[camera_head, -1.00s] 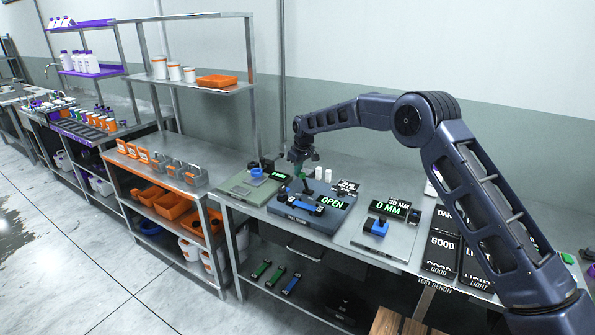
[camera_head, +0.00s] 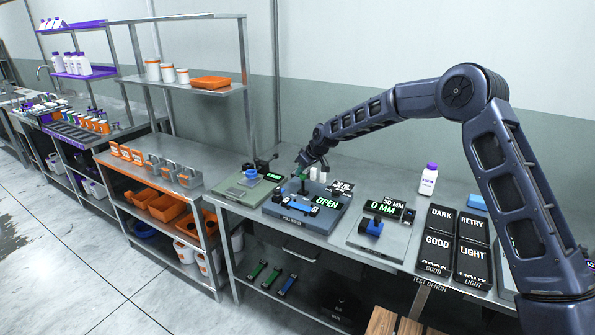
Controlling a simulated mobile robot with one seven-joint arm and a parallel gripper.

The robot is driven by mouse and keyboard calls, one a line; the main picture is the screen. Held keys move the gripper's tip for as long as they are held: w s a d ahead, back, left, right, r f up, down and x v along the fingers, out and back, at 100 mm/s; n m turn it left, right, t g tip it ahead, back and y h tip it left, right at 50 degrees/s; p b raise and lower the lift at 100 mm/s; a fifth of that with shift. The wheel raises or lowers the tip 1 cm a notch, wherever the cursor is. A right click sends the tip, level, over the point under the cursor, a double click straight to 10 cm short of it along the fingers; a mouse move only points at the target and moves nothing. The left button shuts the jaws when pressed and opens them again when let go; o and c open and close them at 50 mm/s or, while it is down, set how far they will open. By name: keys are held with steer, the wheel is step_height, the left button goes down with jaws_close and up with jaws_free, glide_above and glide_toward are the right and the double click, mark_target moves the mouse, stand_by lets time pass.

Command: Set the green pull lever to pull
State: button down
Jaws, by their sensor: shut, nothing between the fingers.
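The green lever (camera_head: 301,173) stands up at the back of the blue-grey pull tester (camera_head: 283,212), whose display (camera_head: 327,203) reads OPEN. Only a small part of the green lever shows, beside my fingers. My gripper (camera_head: 301,166) points down at the lever's top, shut with nothing between its fingers. Whether the fingers touch the lever cannot be told at this size. Blue clamps with a pale strip (camera_head: 298,203) lie across the tester's front.
A grey-green device with a blue ring (camera_head: 250,173) stands left of the tester. A gauge with a blue block (camera_head: 371,226) reading 0 MM stands right. Dark label bins (camera_head: 437,248) and a white bottle (camera_head: 428,180) are further right. An orange tray (camera_head: 211,83) sits on the shelf above.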

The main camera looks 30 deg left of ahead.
steer(key=shift+d+y, duration=0.8)
steer(key=shift+d, duration=0.05)
steer(key=shift+d+f, duration=0.2)
steer(key=shift+d, duration=1)
steer(key=shift+d+f, duration=0.2)
steer(key=shift+f, duration=0.05)
steer(key=a+r, duration=0.3)
steer(key=shift+w+a, duration=0.35)
steer(key=shift+a, duration=0.05)
steer(key=d+f+v, duration=0.1)
steer(key=v, duration=0.8)
steer(key=shift+d, duration=0.6)
